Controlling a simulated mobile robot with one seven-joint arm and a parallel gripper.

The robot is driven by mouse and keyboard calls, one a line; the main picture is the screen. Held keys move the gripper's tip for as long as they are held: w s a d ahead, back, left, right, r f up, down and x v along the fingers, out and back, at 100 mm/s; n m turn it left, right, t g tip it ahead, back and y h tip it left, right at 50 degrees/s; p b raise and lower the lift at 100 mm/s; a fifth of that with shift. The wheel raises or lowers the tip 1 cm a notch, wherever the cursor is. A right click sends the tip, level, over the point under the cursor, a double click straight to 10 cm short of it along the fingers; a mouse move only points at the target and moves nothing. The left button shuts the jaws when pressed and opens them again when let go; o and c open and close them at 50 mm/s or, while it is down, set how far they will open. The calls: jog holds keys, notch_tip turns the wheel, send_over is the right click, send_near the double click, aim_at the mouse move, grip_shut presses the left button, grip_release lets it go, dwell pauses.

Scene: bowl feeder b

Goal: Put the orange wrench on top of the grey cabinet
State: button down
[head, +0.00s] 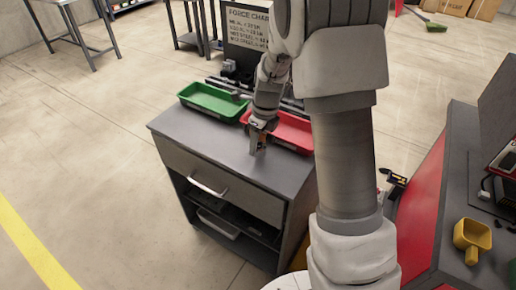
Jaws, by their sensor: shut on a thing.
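The grey cabinet (205,138) stands in the middle of the head view, with a flat top, one drawer with a light handle, and open shelves below. My gripper (258,144) is over the right part of the cabinet top, pointing down. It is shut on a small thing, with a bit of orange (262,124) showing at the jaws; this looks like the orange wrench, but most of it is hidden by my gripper. I cannot tell whether it touches the top.
A green tray (213,101) and a red tray (293,131) sit along the cabinet's back edge. The front left of the top is bare. A red and grey bench with a yellow scoop (472,240) stands at the right. A sign stands behind.

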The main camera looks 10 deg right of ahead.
jog(key=shift+f, duration=0.95)
jog(key=shift+c, duration=1.5)
grip_release()
jog(key=shift+f, duration=0.15)
